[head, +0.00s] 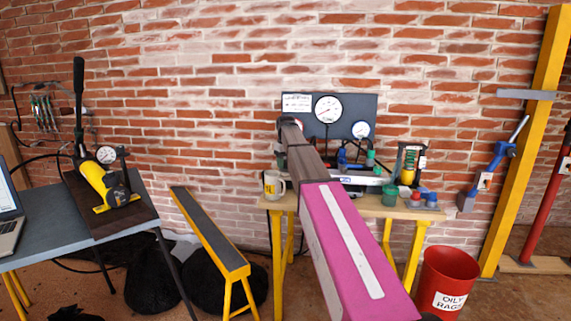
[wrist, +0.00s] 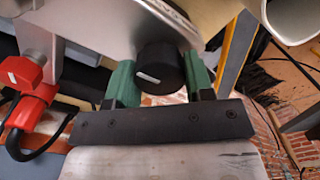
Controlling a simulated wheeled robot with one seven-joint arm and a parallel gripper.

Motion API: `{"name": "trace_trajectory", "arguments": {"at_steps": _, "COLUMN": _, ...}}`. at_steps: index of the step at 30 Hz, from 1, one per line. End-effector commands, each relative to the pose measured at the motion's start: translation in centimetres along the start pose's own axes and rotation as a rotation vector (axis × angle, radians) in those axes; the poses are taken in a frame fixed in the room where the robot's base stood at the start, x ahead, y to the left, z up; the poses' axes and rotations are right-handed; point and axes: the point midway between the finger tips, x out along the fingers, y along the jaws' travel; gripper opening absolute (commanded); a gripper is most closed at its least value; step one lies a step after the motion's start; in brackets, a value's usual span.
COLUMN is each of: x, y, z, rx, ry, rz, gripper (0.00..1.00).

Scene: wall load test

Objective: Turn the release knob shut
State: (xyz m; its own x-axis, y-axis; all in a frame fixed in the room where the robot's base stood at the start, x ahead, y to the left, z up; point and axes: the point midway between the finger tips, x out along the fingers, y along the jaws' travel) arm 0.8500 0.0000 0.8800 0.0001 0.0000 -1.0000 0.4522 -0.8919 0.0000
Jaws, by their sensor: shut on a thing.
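The release knob (wrist: 152,66) is black and round with a short white mark, in the wrist view. It sits in front of a pale grey metal part (wrist: 100,22). My gripper (wrist: 160,76) has its green fingers on both sides of the knob and is shut on it. The white mark lies nearly level, tilted slightly down to the right. In the head view my arm reaches to the bench and hides the knob and my fingertips.
A red fitting with a black hose (wrist: 35,100) is left of my fingers in the wrist view. A red bin (head: 447,271) stands right.

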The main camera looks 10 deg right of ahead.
Motion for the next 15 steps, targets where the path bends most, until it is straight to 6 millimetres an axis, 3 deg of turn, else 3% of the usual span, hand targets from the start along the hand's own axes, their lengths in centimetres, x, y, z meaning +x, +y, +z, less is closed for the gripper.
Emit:
{"name": "trace_trajectory", "arguments": {"at_steps": 8, "x": -0.02, "y": 0.0, "z": 0.0, "rx": 0.066, "ry": 0.0, "rz": 0.0, "gripper": 0.24}}
{"name": "trace_trajectory", "arguments": {"at_steps": 15, "x": -0.02, "y": 0.0, "z": 0.0, "rx": 0.233, "ry": 0.0, "rz": 0.0, "gripper": 0.24}}
